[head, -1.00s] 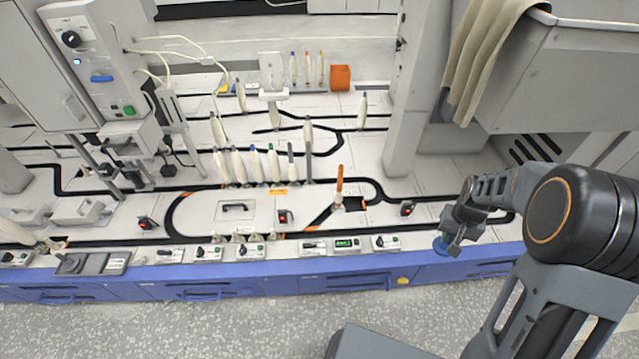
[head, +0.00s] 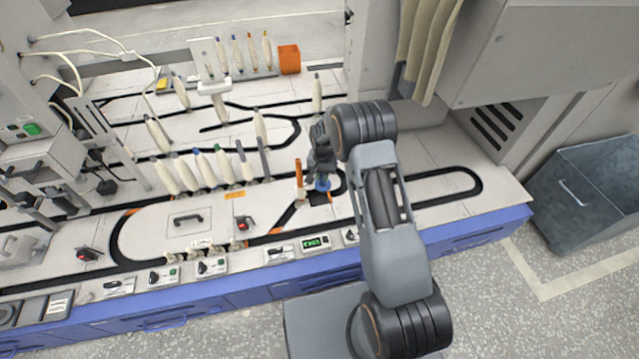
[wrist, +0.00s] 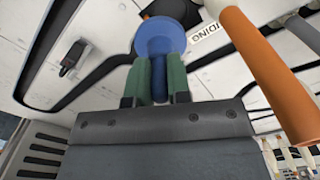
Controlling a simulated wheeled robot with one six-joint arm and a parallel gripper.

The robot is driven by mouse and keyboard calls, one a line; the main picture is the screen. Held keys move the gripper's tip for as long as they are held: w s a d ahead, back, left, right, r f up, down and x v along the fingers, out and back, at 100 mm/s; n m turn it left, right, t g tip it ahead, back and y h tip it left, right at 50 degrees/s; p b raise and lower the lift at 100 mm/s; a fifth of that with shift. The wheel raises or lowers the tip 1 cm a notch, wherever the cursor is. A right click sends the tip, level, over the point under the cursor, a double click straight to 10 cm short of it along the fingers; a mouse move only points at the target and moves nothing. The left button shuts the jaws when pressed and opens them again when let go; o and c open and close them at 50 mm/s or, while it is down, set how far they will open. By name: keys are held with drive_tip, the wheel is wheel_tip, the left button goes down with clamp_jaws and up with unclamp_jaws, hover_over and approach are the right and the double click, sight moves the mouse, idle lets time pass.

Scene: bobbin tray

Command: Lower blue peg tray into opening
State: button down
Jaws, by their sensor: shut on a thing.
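The blue peg tray (head: 322,185) is a round blue disc with a short peg, also seen in the wrist view (wrist: 160,32). My gripper (head: 321,172) is shut on its peg, which sits between the green fingers (wrist: 160,82) in the wrist view. The dark opening (head: 319,198) in the white table top lies just below the disc in the head view. In the wrist view the opening (wrist: 182,10) shows beyond the disc, partly hidden by it. The disc appears held above the table; the gap's height is hard to tell.
An orange post (head: 299,176) stands close left of my gripper and fills the right side of the wrist view (wrist: 270,80). Several cream bobbins (head: 205,169) stand further left. A black-handled panel (head: 188,218) lies left. The table's right end is largely clear.

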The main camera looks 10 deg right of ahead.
drive_tip(key=m, duration=0.2)
hover_over(319, 202)
wheel_tip(319, 202, down, 6)
drive_tip(key=shift+s+d+r+b, duration=0.1)
drive_tip(key=shift+s+b, duration=0.05)
drive_tip(key=shift+b, duration=0.25)
drive_tip(key=shift+w+f, duration=0.25)
drive_tip(key=shift+f, duration=0.55)
drive_tip(key=shift+f+b, duration=1.85)
drive_tip(key=shift+f, duration=0.9)
drive_tip(key=shift+s, duration=0.1)
drive_tip(key=shift+f+b, duration=0.65)
drive_tip(key=shift+b, duration=0.1)
drive_tip(key=c, duration=1.3)
unclamp_jaws()
drive_tip(key=shift+c, duration=0.2)
drive_tip(key=shift+r+p, duration=3.35)
drive_tip(key=shift+r, duration=2.25)
